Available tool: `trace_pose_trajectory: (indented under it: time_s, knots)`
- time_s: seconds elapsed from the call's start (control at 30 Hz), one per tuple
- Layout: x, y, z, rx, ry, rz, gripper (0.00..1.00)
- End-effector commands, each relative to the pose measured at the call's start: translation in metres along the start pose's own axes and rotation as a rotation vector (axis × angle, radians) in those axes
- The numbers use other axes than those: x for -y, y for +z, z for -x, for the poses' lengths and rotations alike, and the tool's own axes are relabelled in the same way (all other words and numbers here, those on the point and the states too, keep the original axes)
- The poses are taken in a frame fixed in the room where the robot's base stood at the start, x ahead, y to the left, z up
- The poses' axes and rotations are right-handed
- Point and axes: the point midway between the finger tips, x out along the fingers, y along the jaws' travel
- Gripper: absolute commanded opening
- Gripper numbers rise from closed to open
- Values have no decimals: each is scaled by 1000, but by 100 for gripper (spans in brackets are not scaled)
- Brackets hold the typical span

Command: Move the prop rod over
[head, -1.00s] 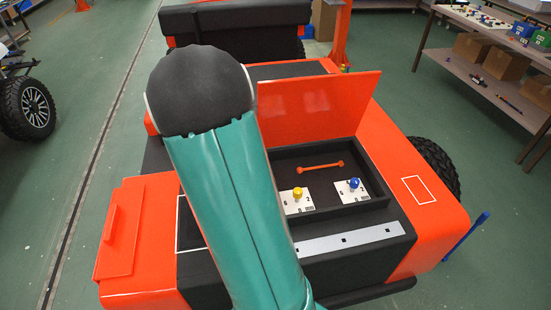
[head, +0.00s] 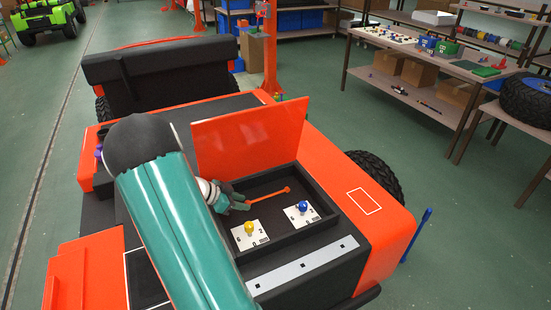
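The orange prop rod (head: 270,195) lies in the open black bay (head: 320,226) of the orange cart, near its back wall. The rod's right end shows clear, and its left end is hidden at my gripper (head: 242,203). My gripper comes in from the left, behind my green arm, at the rod's left end. The fingers are small and partly hidden, so I cannot tell whether they are open or closed around the rod. The raised orange lid (head: 248,143) stands behind the bay.
Two white plates, one with a yellow knob (head: 250,228) and one with a blue knob (head: 303,207), lie in front of the rod. A white outlined rectangle (head: 364,201) marks the right fender. A blue rod (head: 416,235) stands at the cart's right. Shelves line the back right.

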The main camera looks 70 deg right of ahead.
Motion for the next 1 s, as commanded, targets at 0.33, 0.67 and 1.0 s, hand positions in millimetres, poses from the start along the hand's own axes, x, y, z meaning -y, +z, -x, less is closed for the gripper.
trace_pose_trajectory:
  time_s: [0.33, 0.67, 1.0]
  knots:
    - [0, 0, -14, 1, -1, 1, 8]
    - [0, -14, -5, -1, -2, 0, 8]
    - [1, -32, 6, -1, -2, -1, 8]
